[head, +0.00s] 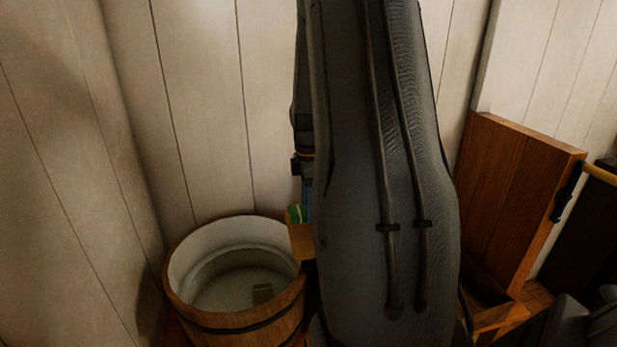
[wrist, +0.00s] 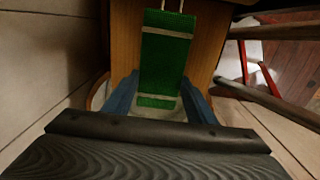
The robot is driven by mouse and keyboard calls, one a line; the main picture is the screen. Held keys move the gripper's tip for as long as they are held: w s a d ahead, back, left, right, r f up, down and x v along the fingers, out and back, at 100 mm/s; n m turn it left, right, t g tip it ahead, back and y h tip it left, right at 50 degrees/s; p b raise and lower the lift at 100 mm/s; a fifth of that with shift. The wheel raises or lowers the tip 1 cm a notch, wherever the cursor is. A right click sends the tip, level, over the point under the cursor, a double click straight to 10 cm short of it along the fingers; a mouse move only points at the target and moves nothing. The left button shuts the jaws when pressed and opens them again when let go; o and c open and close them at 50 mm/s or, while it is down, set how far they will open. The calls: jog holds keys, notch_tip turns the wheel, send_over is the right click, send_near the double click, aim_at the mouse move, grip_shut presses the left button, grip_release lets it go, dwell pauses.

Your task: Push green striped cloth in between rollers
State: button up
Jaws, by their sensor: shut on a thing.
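The green striped cloth (wrist: 162,65) is a flat green strip with pale bands, lying between the two blue fingers of my gripper (wrist: 160,80) in the wrist view. My gripper is shut on it. The cloth lies in front of a wooden board (wrist: 205,45). In the head view a small green bit of the cloth (head: 298,213) shows above a wooden block at the tub's right rim; my arm hides most of that area. I cannot make out the rollers clearly; two thin pale rods show at the top edge of the wrist view, past the cloth's far end.
A wooden tub (head: 240,322) with a pale inside stands left of my arm, near the plank walls. A brown wooden box with a raised lid (head: 515,190) stands to the right. Red and dark bars (wrist: 265,75) show at the right in the wrist view.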

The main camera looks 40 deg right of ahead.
jog(key=shift+s+a+f, duration=0.1)
jog(key=shift+s+f, duration=0.05)
jog(key=shift+f, duration=0.3)
jog(key=shift+s+a+f, duration=0.1)
jog(key=shift+s+f, duration=0.05)
jog(key=shift+f, duration=0.3)
jog(key=shift+s+d+f+b, duration=0.1)
jog(key=shift+d+f+b, duration=0.1)
jog(key=shift+f+b, duration=0.35)
jog(key=shift+s+d+f+b, duration=0.1)
jog(key=shift+d+f+b, duration=0.05)
jog(key=shift+f+b, duration=0.4)
jog(key=shift+f+p, duration=0.2)
jog(key=shift+p, duration=0.15)
jog(key=shift+s+d, duration=0.2)
jog(key=shift+d, duration=0.2)
jog(key=shift+s+d+p, duration=0.15)
jog(key=shift+d+p, duration=0.15)
jog(key=shift+p, duration=0.05)
jog(key=shift+s+d+p, duration=0.3)
jog(key=shift+s+d, duration=0.15)
jog(key=shift+d, duration=0.2)
jog(key=o, duration=1.2)
